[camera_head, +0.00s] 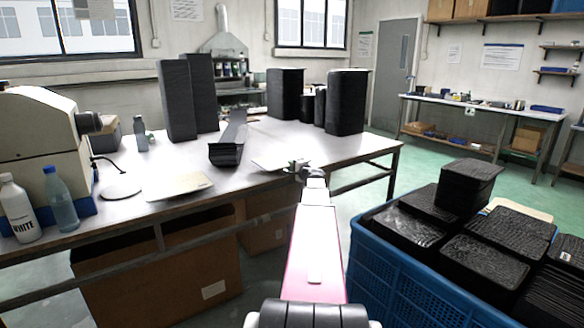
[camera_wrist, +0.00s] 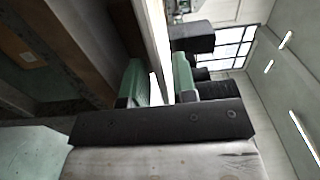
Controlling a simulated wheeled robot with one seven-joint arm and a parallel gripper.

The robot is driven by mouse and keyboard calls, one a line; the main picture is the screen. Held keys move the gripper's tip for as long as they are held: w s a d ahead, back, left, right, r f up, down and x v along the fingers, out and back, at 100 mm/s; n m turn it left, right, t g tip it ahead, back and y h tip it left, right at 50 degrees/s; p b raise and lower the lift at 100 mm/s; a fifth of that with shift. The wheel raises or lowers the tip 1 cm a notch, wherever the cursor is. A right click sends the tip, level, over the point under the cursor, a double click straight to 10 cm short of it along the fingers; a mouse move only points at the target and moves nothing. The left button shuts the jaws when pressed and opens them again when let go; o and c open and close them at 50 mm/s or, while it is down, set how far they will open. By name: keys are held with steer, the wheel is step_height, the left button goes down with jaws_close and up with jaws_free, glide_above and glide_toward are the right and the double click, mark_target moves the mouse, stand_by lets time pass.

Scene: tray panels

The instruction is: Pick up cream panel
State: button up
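A thin cream panel (camera_head: 272,163) lies flat at the near right edge of the table, right by my gripper (camera_head: 301,167). A second cream panel (camera_head: 180,186) lies flat on the left part of the table. In the wrist view my gripper's two green fingertips (camera_wrist: 160,84) are apart at the table edge. A thin pale strip shows in the gap between them; I cannot tell whether it is the panel or the tabletop. The panel's contact with the fingers is not clear.
The table (camera_head: 350,150) carries upright black panel stacks (camera_head: 346,102) and a dark angled holder (camera_head: 229,140). Bottles (camera_head: 60,198) and a cream machine (camera_head: 40,130) stand at left. A blue crate (camera_head: 400,265) of black panels is at right, with a pale panel partly showing inside.

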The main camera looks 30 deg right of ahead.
steer(key=shift+w, duration=0.2)
jaws_close()
steer(key=shift+r, duration=1.3)
steer(key=s+r, duration=0.4)
steer(key=s, duration=0.4)
steer(key=shift+d, duration=0.3)
